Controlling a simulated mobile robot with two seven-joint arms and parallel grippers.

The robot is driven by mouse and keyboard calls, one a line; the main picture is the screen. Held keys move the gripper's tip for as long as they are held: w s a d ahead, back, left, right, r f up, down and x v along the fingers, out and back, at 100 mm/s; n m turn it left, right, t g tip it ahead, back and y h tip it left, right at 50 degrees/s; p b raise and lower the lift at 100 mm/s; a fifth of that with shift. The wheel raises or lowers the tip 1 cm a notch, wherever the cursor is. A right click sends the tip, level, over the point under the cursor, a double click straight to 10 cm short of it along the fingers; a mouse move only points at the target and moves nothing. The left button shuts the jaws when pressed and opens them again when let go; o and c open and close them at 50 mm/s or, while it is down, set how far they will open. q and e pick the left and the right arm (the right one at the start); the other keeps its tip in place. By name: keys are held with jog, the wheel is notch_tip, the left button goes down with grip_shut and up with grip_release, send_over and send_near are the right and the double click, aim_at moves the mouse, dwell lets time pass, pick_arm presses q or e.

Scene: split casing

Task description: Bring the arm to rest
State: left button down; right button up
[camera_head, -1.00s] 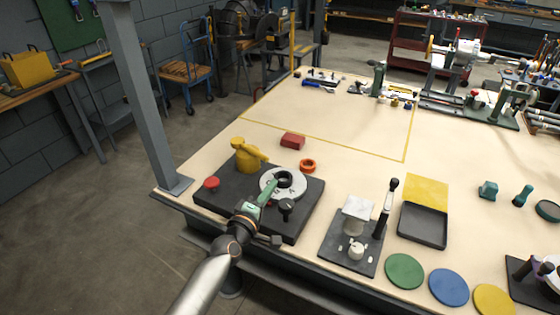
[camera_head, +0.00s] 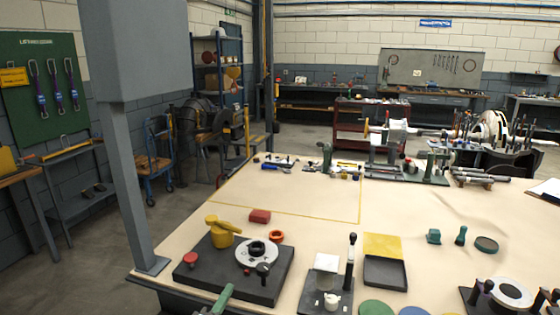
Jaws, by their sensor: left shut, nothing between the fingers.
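My left gripper (camera_head: 224,297) shows only in part at the bottom edge of the head view, with its green fingers pointing up and to the right. It is shut with nothing held. It is in front of a dark base plate (camera_head: 215,272) that bears a yellow lever part (camera_head: 221,232), a red knob (camera_head: 190,260) and a light grey ring (camera_head: 248,257) with a dark centre. The rest of my left arm is below the picture. My right gripper is not in view.
A grey post (camera_head: 130,190) stands at the table's left corner. A small press-like stand (camera_head: 326,285), a black tray (camera_head: 385,272) and coloured discs (camera_head: 376,308) lie to the right.

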pick_arm(q)
jog(key=s+a+f+m+g, duration=0.1)
jog(key=s+f+m, duration=0.4)
jog(key=s, duration=0.6)
jog(key=s+a+f+m+g+y, duration=0.1)
jog(key=s+f+m+g, duration=0.3)
jog(key=s+f, duration=0.3)
jog(key=s+a+f+m+g, duration=0.1)
jog(key=s+f+m, duration=0.5)
jog(key=s, duration=0.9)
jog(key=shift+s+a+f+g+y, duration=0.15)
jog(key=shift+a+f+g+y, duration=0.2)
jog(key=shift+g, duration=0.45)
